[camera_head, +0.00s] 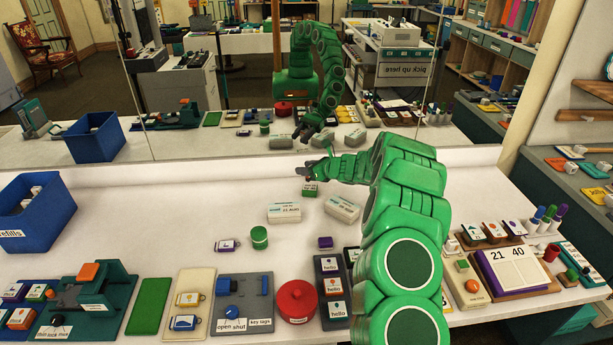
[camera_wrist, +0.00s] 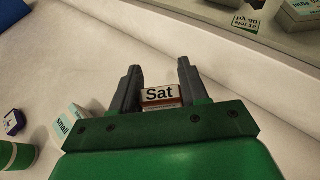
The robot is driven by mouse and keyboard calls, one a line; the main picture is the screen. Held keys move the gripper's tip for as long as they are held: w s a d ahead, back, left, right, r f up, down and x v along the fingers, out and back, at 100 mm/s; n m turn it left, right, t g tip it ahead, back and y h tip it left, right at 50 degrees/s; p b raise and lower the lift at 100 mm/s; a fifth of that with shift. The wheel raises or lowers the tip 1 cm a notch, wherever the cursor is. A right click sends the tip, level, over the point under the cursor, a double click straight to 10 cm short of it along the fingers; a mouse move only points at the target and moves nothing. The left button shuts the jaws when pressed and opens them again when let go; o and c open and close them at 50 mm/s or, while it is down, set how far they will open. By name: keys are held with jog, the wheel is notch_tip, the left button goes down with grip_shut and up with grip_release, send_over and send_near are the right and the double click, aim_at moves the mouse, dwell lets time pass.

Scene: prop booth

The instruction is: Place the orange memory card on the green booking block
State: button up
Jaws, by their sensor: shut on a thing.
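My gripper (camera_head: 308,174) is at the far middle of the white table, low over the small green booking block (camera_head: 310,189) with its white label. In the wrist view my gripper (camera_wrist: 157,82) is shut on the orange memory card (camera_wrist: 162,103), which shows as an orange-red band between the fingers. A white face lettered "Sat" shows there too; I cannot tell whether it belongs to the card or the block. The card looks close above the block, but whether they touch is hidden. The mirror shows a green block with white lettering.
Two white boxes (camera_head: 284,212) (camera_head: 342,208) stand just in front of the block. A green cylinder (camera_head: 259,238) and a purple card (camera_head: 227,245) lie nearer. The mirror (camera_head: 220,130) rises behind. A blue bin (camera_head: 35,215) stands left.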

jog(key=shift+w+f, duration=0.15)
jog(key=shift+f, duration=1.55)
jog(key=shift+f, duration=0.15)
jog(key=o, duration=1)
